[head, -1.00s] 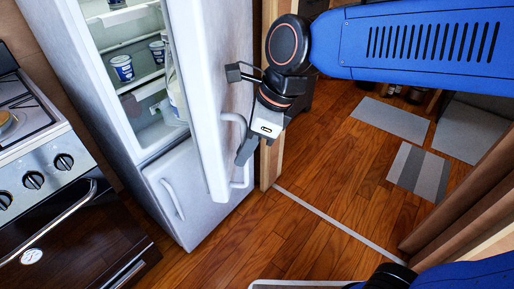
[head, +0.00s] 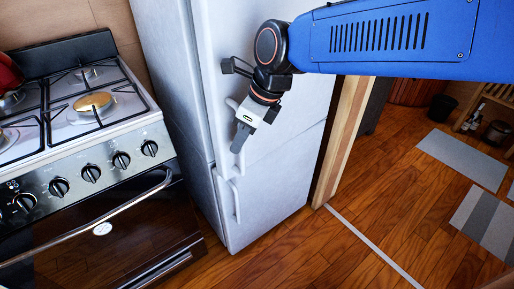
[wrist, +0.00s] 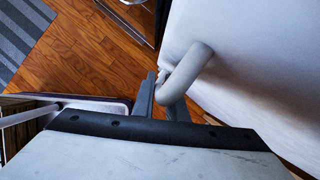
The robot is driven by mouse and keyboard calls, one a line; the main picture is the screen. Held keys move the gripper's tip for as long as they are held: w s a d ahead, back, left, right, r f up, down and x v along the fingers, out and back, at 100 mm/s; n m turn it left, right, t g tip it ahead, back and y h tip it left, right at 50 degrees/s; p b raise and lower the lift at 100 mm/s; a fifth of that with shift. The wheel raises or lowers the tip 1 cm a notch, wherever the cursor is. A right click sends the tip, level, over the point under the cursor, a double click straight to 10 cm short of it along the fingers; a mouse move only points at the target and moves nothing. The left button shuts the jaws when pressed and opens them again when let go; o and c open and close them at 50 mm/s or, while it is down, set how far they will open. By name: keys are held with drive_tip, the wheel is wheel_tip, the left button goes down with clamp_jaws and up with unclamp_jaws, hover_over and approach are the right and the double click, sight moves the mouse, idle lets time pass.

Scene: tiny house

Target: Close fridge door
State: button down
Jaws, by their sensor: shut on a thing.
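The white fridge (head: 165,65) stands in the middle of the head view. Its upper door (head: 285,115) looks flush or nearly flush with the body, and none of the interior shows. I cannot tell whether a thin gap remains. My gripper (head: 240,140) is at the left side of the upper door, fingers pointing down, shut on the door handle (wrist: 187,68). In the wrist view the curved grey handle runs from the white door into my gripper (wrist: 160,98). My fingers hide part of the handle in the head view.
A stove (head: 90,140) with an oven stands close on the fridge's left. The lower fridge door has its own handle (head: 229,197) and is closed. A wooden post (head: 340,140) is at the fridge's right. The wooden floor (head: 330,250) in front is clear.

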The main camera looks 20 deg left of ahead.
sight(230, 129)
drive_tip(key=w+a, duration=0.2)
drive_tip(key=a, duration=0.1)
drive_tip(key=shift+a, duration=0.3)
drive_tip(key=shift+w+a, duration=0.1)
drive_tip(key=shift+r, duration=0.15)
drive_tip(key=c, duration=1.8)
unclamp_jaws()
drive_tip(key=shift+w, duration=0.15)
drive_tip(key=shift+o, duration=0.2)
drive_tip(key=v, duration=1.7)
drive_tip(key=shift+s, duration=0.25)
drive_tip(key=shift+r, duration=0.1)
